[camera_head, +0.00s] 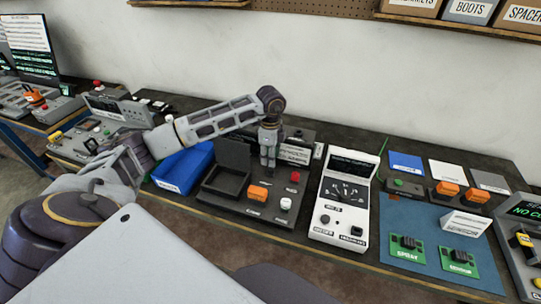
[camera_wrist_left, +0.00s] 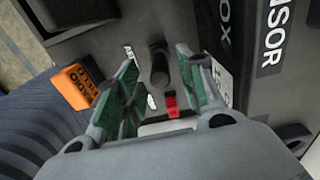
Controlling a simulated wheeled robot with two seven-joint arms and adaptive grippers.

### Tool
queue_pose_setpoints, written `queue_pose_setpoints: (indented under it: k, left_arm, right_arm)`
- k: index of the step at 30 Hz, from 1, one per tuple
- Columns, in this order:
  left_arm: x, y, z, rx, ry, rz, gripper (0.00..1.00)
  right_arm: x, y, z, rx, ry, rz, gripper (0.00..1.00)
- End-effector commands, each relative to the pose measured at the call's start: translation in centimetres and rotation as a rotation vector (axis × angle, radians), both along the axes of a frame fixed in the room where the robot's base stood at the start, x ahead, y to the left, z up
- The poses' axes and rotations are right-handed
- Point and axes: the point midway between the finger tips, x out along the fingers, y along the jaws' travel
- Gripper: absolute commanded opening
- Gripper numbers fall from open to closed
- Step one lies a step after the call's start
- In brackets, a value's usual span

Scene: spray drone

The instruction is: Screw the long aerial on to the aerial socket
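My left gripper (camera_head: 268,158) points down over the back of a dark console (camera_head: 240,207) in the head view. In the left wrist view its two green-padded fingers (camera_wrist_left: 158,78) are open. A short black upright post (camera_wrist_left: 158,62) shows between them, apart from both; I cannot tell whether it is the aerial socket or the foot of an aerial. A thin green stick (camera_head: 383,146) stands behind the white meter; I cannot tell whether it is the long aerial. My right gripper is not in view.
The console carries an orange block (camera_head: 257,193), a red button (camera_head: 295,177) and a raised dark lid (camera_head: 233,153). A blue box (camera_head: 184,168) lies left of it. The white meter (camera_head: 340,205) stands to its right, then a blue mat (camera_head: 402,214) with green boards.

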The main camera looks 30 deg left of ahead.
Motion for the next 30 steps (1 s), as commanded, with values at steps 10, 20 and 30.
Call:
queue_pose_setpoints:
  k: [10,20,30]
  left_arm:
    - [0.0,0.0,0.2,0.000,-0.001,0.000,0.40]
    - [0.0,0.0,2.7,0.000,-0.002,0.000,0.40]
    - [0.1,0.0,7.7,0.000,-0.003,0.000,0.40]
  right_arm:
    - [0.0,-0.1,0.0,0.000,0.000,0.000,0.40]
    - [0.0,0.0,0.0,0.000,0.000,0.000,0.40]
    - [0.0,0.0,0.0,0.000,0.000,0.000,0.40]
